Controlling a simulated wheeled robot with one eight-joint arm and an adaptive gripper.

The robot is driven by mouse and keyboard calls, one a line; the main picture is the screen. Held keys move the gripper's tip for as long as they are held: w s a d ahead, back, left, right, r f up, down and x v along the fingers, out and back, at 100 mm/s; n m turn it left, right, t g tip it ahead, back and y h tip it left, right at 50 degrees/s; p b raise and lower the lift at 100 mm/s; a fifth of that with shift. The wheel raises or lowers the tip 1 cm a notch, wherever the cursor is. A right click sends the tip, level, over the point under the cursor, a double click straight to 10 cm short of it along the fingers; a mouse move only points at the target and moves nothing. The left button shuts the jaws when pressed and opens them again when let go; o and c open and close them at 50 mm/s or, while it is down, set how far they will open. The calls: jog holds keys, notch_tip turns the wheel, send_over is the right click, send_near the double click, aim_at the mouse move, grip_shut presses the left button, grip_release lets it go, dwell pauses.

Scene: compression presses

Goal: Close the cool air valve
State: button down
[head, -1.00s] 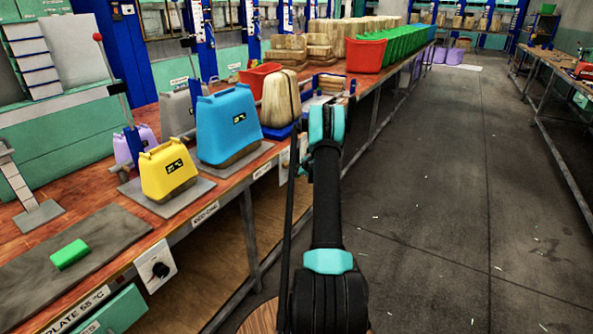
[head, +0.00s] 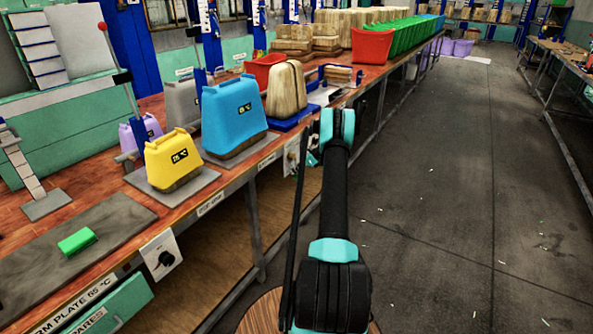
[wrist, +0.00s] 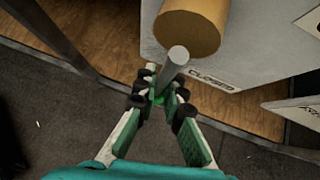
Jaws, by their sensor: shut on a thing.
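In the wrist view, the valve shows as a tan round hub (wrist: 190,32) with a grey metal lever (wrist: 175,61) sticking out toward me. It sits on a pale panel (wrist: 262,40) marked CLOSED beside the hub. My gripper (wrist: 160,96) is shut on the end of the lever, with its fingertips on both sides of the bar. A small green spot shows between the fingers. In the head view, my gripper is mostly hidden by my arm, close to a pale valve panel (head: 291,158) on the bench front.
A dark knob (head: 166,258) is on another front panel. The floor aisle (head: 440,200) on the right is clear.

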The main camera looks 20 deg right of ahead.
dwell(0.4)
jog(key=c, duration=1.6)
grip_release()
jog(key=shift+s, duration=0.1)
jog(key=v, duration=1.2)
